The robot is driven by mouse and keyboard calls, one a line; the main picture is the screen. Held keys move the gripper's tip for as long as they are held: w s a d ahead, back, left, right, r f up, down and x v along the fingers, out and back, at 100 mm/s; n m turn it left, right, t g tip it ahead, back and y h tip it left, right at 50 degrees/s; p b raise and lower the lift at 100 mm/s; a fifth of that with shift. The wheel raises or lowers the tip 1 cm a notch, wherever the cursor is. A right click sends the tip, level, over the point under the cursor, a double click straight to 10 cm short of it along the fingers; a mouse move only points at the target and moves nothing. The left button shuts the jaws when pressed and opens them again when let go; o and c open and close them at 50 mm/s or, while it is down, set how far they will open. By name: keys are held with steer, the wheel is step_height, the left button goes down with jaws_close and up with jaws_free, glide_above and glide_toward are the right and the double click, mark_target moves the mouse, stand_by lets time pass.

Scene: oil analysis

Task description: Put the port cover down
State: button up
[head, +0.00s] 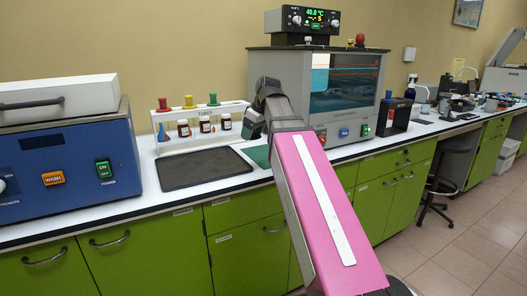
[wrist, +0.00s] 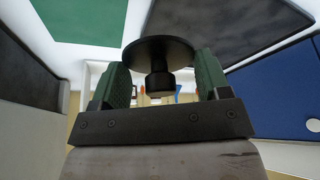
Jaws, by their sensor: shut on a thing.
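The black port cover (wrist: 158,50), a round disc with a short stub, is held between the two green fingers of my gripper (wrist: 160,84) in the wrist view. It is in the air, with the counter and mats beyond it. A green mat (head: 257,155) lies on the counter below, partly hidden by my arm. It also shows in the wrist view (wrist: 80,18).
A dark mat (head: 205,168) lies on the counter, clear on top. Behind it a white rack (head: 200,113) holds several small bottles. A blue machine (head: 72,165) stands at left. A controller (head: 307,20) sits on the bath. A black box (head: 394,117) stands right of the bath.

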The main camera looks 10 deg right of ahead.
glide_above(263, 154)
steer(key=s, duration=0.1)
steer(key=f, duration=0.7)
steer(key=shift+s+d, duration=0.15)
steer(key=shift+d, duration=0.25)
steer(key=shift+f, duration=1.95)
steer(key=o, duration=1)
steer(key=shift+f, duration=0.1)
steer(key=v, duration=1.2)
